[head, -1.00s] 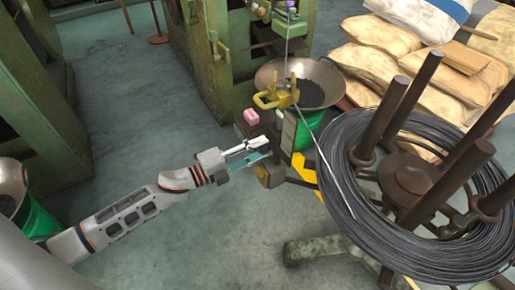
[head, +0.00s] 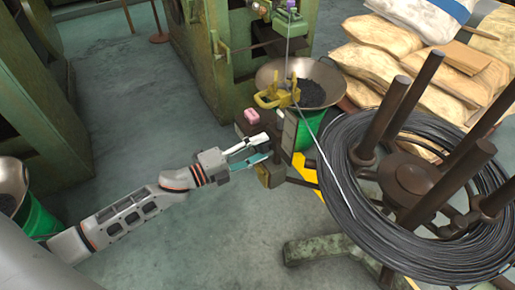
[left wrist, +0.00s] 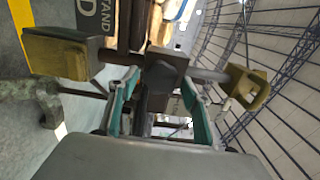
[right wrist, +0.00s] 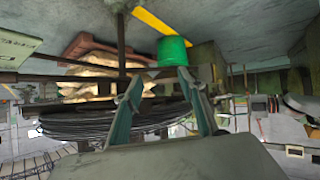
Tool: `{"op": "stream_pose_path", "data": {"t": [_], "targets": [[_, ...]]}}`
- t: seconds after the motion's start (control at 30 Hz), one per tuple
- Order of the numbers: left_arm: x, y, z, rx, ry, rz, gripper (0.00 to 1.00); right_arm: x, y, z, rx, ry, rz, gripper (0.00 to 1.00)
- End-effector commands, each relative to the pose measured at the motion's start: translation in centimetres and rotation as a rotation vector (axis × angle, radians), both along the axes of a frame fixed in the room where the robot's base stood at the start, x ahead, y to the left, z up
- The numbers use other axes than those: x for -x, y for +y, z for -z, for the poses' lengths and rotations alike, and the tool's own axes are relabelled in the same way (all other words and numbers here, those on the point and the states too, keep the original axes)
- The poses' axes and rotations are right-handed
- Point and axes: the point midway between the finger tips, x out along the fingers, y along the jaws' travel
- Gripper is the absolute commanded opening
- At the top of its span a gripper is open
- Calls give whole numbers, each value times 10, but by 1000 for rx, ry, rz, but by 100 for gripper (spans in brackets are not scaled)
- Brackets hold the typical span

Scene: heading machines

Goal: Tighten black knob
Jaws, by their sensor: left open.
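My left gripper (head: 264,147) is open at the small fixture below the metal bowl, its fingertips close to the fixture's dark parts. In the head view the fingers partly hide this spot. My right gripper (right wrist: 159,77) shows only in the right wrist view, open with nothing between its fingers.
A yellow-brown block (left wrist: 55,52) and another yellow block (left wrist: 247,87) flank the rod. A pink block (head: 251,116) sits above the left gripper. A bowl of dark pieces (head: 312,92) stands behind. A wire coil (head: 345,200) with brown posts fills the right.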

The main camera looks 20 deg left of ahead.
Motion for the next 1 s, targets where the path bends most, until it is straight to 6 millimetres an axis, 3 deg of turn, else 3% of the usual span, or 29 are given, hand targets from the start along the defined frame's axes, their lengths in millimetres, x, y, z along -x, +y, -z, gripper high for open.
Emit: {"op": "stream_pose_path", "data": {"t": [0.27, 0.7, 1.0], "targets": [[17, 13, 1, 0, 3, -1, 48, -1, -1, 0, 1, -1, 2, 40], [80, 62, 1, 0, 3, 0, 48, 0, 0, 0, 0, 0, 1, 40], [95, 74, 0, 0, 0, 0, 48, 0, 0, 0, 0, 0, 1, 40]]}}
